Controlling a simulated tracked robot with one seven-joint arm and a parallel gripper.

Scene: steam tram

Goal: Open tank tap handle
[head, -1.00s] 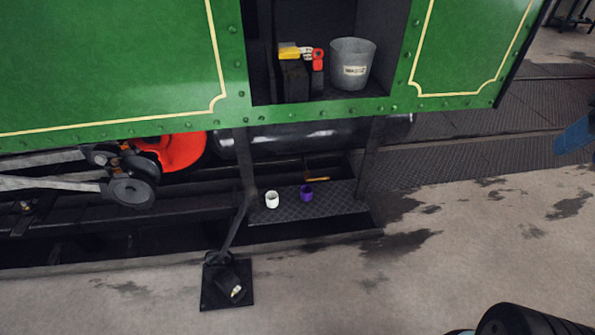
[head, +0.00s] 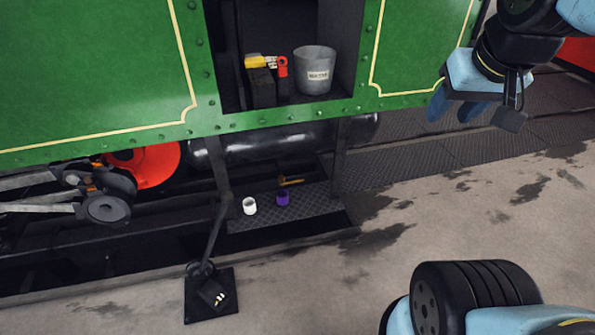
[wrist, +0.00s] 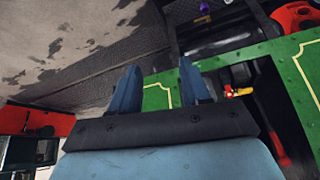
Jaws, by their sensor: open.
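In the doorway of the green tram, a yellow fitting (head: 258,62) with a red handle-like part (head: 282,66) at its right end sits on a dark box (head: 262,88). It looks like the tap, though I cannot tell for sure or read its setting. The yellow and red fitting also shows small in the wrist view (wrist: 238,92), right of my fingers. My gripper (head: 455,108) is at the right in the head view, fingers apart and empty, near the green side panel and well right of the fitting. Its blue fingers also show in the wrist view (wrist: 158,65).
A grey labelled bucket (head: 315,70) stands right of the fitting. Below, a step (head: 310,205) carries a white cup (head: 249,206) and a purple cup (head: 282,198), with a brass-coloured piece (head: 291,181) behind. A black footed stand (head: 211,293) is on the floor. Floor at right is clear.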

